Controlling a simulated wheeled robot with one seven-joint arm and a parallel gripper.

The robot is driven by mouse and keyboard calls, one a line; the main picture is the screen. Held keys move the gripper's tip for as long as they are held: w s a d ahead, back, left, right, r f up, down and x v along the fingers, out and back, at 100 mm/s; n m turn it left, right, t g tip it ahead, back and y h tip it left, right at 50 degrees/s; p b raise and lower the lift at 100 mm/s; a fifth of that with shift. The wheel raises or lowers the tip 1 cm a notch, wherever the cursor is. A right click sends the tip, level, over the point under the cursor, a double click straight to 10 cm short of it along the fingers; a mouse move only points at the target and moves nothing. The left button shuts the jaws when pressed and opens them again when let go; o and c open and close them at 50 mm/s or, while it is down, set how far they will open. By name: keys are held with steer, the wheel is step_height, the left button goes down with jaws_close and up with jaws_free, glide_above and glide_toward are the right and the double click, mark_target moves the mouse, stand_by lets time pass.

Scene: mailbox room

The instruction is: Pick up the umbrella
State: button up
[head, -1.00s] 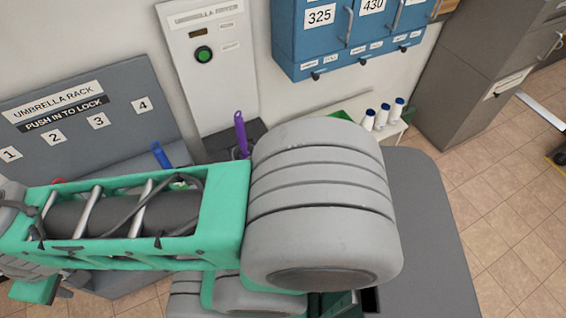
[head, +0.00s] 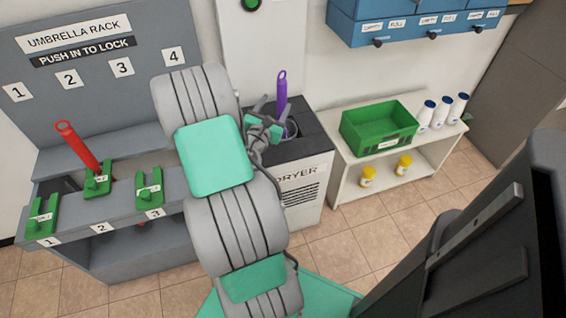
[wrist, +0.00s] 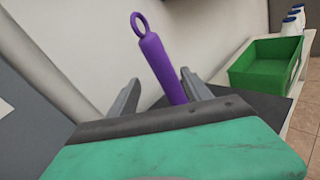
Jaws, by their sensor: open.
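A purple umbrella (head: 282,92) stands upright in the hole of the dryer's dark top, its looped handle up; its lower part is hidden inside. My gripper (head: 272,116) is open beside the purple handle, just above the dryer. In the wrist view the purple umbrella (wrist: 160,62) rises between the two spread fingers (wrist: 160,92), leaning slightly left; I cannot tell whether they touch it. A red umbrella (head: 76,144) leans in the umbrella rack (head: 100,215) at the left, around slot 2.
The dryer (head: 305,180) stands against the wall below a white panel. To its right, a white shelf (head: 345,160) holds a green crate (head: 378,128), white bottles (head: 443,110) and yellow jars (head: 404,166). Blue mailboxes (head: 410,22) hang above. Tiled floor (head: 340,250) is open in front.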

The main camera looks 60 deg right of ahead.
steer(key=shift+s+d+f+n+t, duration=0.2)
steer(key=shift+f+n, duration=0.25)
steer(key=shift+n, duration=0.15)
steer(key=shift+s+d+f+n+t, duration=0.1)
steer(key=shift+s+f+n, duration=0.05)
steer(key=shift+f+n, duration=0.4)
steer(key=shift+n, duration=0.35)
steer(key=d, duration=0.2)
steer(key=w+d, duration=0.1)
steer(key=d, duration=0.2)
steer(key=d+r, duration=0.1)
steer(key=d, duration=0.1)
steer(key=shift+w+d+p, duration=0.2)
steer(key=shift+d+p, duration=0.1)
steer(key=shift+d, duration=0.05)
steer(key=shift+c, duration=0.5)
jaws_close()
steer(key=shift+r, duration=0.1)
